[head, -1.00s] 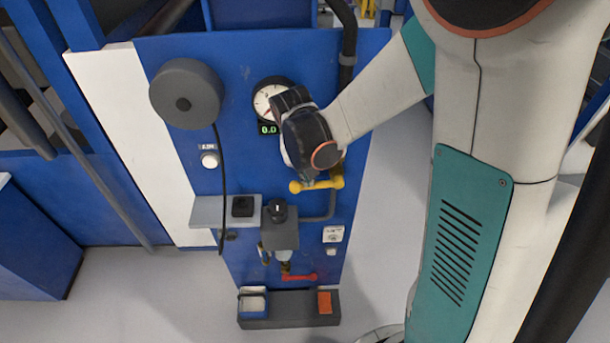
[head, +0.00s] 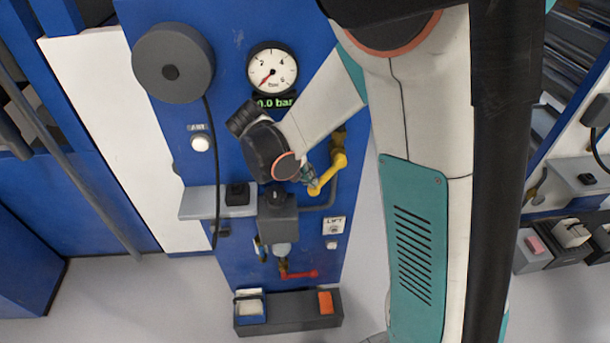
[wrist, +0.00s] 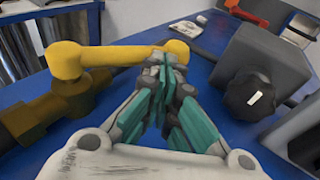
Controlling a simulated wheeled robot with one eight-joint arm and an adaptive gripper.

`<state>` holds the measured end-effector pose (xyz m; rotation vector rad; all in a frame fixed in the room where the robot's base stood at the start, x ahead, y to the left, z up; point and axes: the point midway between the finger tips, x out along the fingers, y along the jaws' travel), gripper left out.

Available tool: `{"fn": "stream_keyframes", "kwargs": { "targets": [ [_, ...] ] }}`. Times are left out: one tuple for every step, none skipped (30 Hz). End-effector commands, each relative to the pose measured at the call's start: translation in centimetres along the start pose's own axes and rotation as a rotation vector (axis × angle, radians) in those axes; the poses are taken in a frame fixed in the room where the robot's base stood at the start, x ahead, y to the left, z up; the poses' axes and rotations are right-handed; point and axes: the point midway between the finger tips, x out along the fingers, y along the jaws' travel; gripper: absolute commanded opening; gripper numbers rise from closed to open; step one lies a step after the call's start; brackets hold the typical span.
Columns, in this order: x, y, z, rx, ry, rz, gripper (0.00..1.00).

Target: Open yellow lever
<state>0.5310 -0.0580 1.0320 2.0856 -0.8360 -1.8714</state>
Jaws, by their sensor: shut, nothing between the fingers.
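The yellow lever (head: 329,174) is on the blue panel, right of centre in the head view. It slants from its upper right end down to its lower left end. In the wrist view the lever (wrist: 110,56) runs from a thick yellow end at left, above a brass-coloured valve body (wrist: 45,112), to a rounded end behind my fingertips. My gripper (wrist: 165,72) is shut and empty, its teal fingers together in front of the lever's free end. I cannot tell whether they touch it. In the head view my gripper (head: 309,178) is beside the lever's lower end, partly hidden by my wrist.
A round pressure gauge (head: 272,70) sits above, its display reading 0.0 bar. A grey box with a black knob (head: 277,212) is close below left of my gripper. A red lever (head: 298,274) and a dark tray (head: 288,327) are lower. A grey shelf (head: 203,203) juts out at left.

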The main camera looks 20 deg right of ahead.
Motion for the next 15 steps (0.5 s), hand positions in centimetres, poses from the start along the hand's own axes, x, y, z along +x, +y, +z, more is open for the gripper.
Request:
{"fn": "stream_keyframes", "kwargs": {
  "targets": [
    [0.7, -0.1, 0.2, 0.001, -0.001, 0.000, 0.00],
    [0.9, -0.1, 0.2, 0.001, -0.001, 0.000, 0.00],
    [1.3, -0.1, 0.3, 0.001, -0.001, 0.000, 0.00],
    [1.5, -0.1, 0.3, 0.001, -0.001, 0.000, 0.00],
    [1.7, -0.1, 0.4, 0.001, -0.001, 0.000, 0.00],
    [2.0, 0.0, 0.5, 0.001, -0.001, 0.000, 0.00],
    [2.3, 0.1, 0.5, 0.001, -0.001, 0.000, 0.00],
    [2.5, 0.1, 0.5, 0.001, -0.001, 0.000, 0.00],
    [2.8, 0.2, 0.6, 0.001, -0.001, -0.001, 0.00],
    [3.0, 0.3, 0.6, 0.001, 0.000, -0.001, 0.00],
    [3.2, 0.3, 0.7, 0.001, 0.000, -0.001, 0.00],
    [3.4, 0.4, 0.7, 0.001, 0.000, -0.001, 0.00],
    [3.6, 0.5, 0.8, 0.001, 0.000, -0.001, 0.00],
    [3.7, 0.5, 0.8, 0.001, 0.000, -0.001, 0.00],
    [3.9, 0.6, 0.8, 0.001, 0.000, -0.001, 0.00]
  ]
}}
